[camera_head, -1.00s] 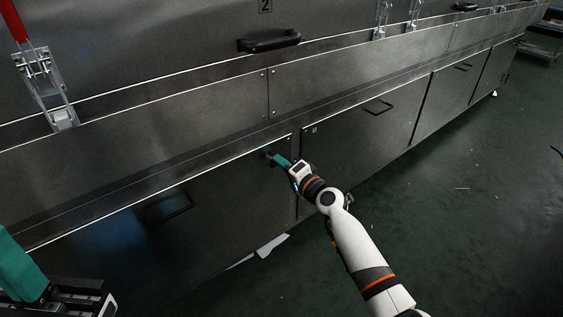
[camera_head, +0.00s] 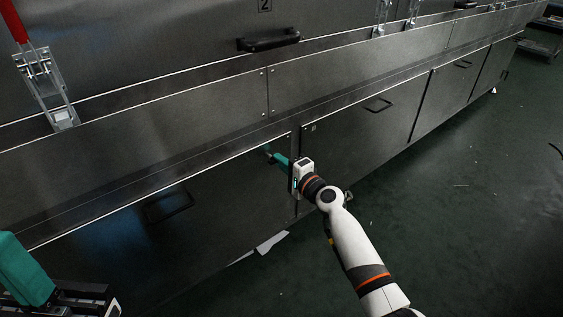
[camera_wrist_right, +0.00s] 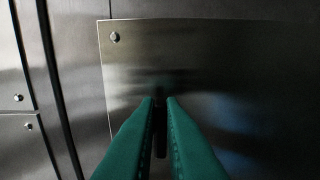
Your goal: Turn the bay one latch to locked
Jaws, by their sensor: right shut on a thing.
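The bay one latch (camera_wrist_right: 160,132) is a small dark lever, seen in the right wrist view between the green fingers. It is on the upper corner of the left lower door (camera_head: 215,215), and in the head view my gripper mostly hides it. My right gripper (camera_head: 271,154) reaches the door from the right and is shut on the latch; its fingers (camera_wrist_right: 160,100) lie on both sides of it. In the wrist view the lever looks lined up with the fingers. My left gripper (camera_head: 30,275) shows only partly at the lower left, and its opening cannot be made out.
The lower door has a dark pull handle (camera_head: 168,206). The neighbouring door (camera_head: 360,130) stands to the right. A long bar handle (camera_head: 268,41) and a red-handled toggle clamp (camera_head: 45,85) are above. A pale sheet (camera_head: 270,242) lies on the open green floor.

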